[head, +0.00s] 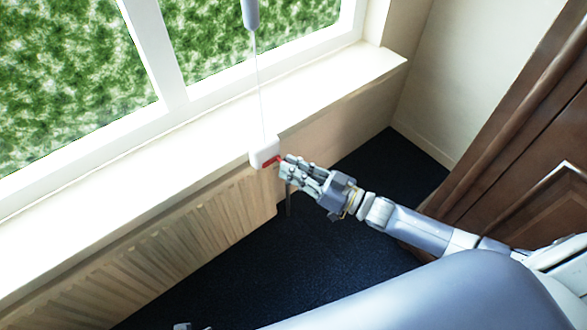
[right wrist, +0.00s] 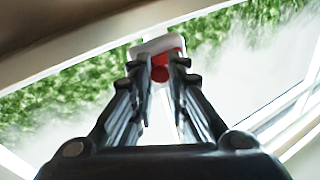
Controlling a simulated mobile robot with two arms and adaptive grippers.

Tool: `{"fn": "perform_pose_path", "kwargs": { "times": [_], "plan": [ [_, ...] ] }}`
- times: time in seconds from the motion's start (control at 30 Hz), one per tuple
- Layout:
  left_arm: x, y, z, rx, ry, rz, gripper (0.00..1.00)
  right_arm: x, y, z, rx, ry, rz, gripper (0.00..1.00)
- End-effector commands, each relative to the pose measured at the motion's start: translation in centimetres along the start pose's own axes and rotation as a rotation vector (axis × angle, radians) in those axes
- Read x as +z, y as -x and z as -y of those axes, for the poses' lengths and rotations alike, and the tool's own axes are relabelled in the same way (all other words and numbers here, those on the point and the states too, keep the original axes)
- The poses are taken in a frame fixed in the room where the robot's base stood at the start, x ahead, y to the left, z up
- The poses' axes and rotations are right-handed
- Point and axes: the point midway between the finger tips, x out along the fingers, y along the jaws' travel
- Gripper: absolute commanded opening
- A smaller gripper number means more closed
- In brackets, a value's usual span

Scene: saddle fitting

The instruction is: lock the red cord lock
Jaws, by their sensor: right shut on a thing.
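The cord lock is a small white box (head: 264,152) at the front edge of the window sill, with a red lever (head: 270,162) on its front. A thin cord (head: 261,95) runs up from the box to a grey-blue handle (head: 250,14). My right gripper (head: 283,165) reaches in from the right and its fingertips are at the red lever. In the right wrist view the fingers are shut on the red lever (right wrist: 160,70), with the white box (right wrist: 157,45) just beyond. The fingertips hide part of the lever.
The white window sill (head: 130,190) runs diagonally behind the lock, with a ribbed radiator (head: 170,255) below it. A brown panelled door (head: 530,150) stands at the right. Dark floor (head: 340,250) lies open under my right arm.

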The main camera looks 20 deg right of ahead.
Motion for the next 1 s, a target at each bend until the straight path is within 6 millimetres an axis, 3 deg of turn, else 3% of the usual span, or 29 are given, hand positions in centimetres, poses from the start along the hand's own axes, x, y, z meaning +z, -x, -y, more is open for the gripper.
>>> {"fn": "perform_pose_path", "kwargs": {
  "times": [0.07,0.1,0.17,0.57,0.67,1.0],
  "plan": [
    [-0.1,0.0,0.0,-0.001,0.000,-0.001,0.43,0.2,0.1,0.0,0.001,0.000,0.005,0.00],
    [-0.1,0.0,0.0,-0.001,0.000,-0.001,0.43,0.2,0.1,0.0,0.001,0.000,0.006,0.24],
    [-0.1,0.0,0.0,-0.001,0.000,-0.001,0.43,0.2,0.1,0.0,0.001,0.000,0.006,0.36],
    [-0.1,-0.1,0.0,0.000,0.000,-0.002,0.43,0.2,0.5,0.0,0.001,0.001,0.005,0.36],
    [-0.1,-0.1,0.0,0.000,0.000,-0.002,0.43,0.2,1.7,0.0,0.002,0.000,0.007,0.36],
    [-0.1,-0.1,0.0,-0.001,0.000,-0.002,0.43,0.3,8.8,0.0,0.003,-0.001,0.010,0.36]
  ]
}}
